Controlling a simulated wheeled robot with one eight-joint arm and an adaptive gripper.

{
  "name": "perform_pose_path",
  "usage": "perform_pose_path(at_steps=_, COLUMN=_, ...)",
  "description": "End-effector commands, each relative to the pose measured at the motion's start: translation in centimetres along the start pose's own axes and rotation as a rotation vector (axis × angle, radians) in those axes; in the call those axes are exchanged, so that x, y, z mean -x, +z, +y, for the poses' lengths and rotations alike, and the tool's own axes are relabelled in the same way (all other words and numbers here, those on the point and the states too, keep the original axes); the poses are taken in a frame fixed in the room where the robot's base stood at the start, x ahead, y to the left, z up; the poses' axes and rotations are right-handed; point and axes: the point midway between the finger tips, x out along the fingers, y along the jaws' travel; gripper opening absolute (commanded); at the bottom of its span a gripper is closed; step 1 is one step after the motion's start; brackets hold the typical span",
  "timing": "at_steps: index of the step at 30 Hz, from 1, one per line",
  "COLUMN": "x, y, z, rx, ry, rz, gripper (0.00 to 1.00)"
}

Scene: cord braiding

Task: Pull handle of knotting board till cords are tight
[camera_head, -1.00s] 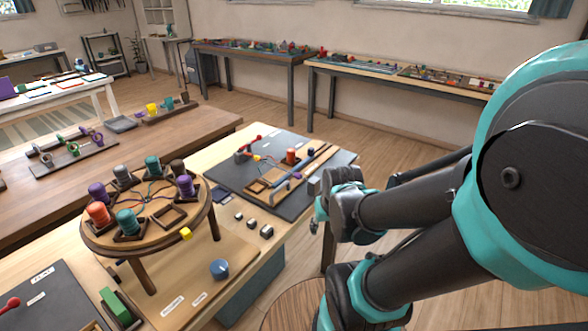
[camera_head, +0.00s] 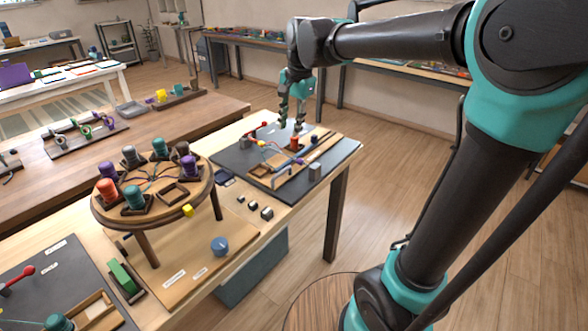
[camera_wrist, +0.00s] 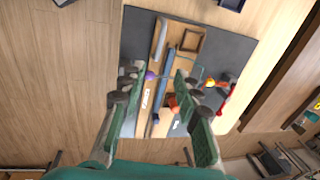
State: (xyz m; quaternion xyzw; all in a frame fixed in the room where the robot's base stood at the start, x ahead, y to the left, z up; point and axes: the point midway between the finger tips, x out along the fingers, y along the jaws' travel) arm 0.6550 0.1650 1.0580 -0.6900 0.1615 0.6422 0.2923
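A dark grey board (camera_head: 229,161) lies on the far end of the table, with thin cords, an orange spool (camera_head: 295,144), wooden rails and a blue bar (camera_head: 287,168). A red-knobbed handle (camera_head: 260,127) stands at its back left; in the wrist view a red handle (camera_wrist: 225,100) is at the right. A label on this board (camera_wrist: 146,97) is too small to read. My gripper (camera_head: 290,126) hangs over the back part of the board, pointing down. It is open and empty; in the wrist view its fingers (camera_wrist: 157,76) are spread apart above the board, left of the red handle.
A round wooden stand (camera_head: 151,213) with several coloured spools is left of the board. A second grey board (camera_head: 40,258) with a red handle is at the lower left. Floor at right is clear.

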Motion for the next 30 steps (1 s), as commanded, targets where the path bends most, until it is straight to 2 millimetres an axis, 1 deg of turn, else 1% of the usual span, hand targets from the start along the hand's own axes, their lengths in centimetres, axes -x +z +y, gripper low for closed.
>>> perform_pose_path(at_steps=3, x=-0.3, y=0.2, z=-0.4, rx=-0.011, ry=0.002, rz=-0.004, gripper=0.32)
perform_pose_path(at_steps=7, x=-1.9, y=0.1, z=-0.4, rx=-0.010, ry=0.001, rz=-0.003, gripper=0.32)
perform_pose_path(at_steps=24, x=-12.8, y=0.1, z=-0.3, rx=-0.009, ry=0.001, rz=-0.003, gripper=0.32)
perform_pose_path(at_steps=30, x=-15.7, y=0.1, z=-0.3, rx=-0.009, ry=0.001, rz=-0.003, gripper=0.32)
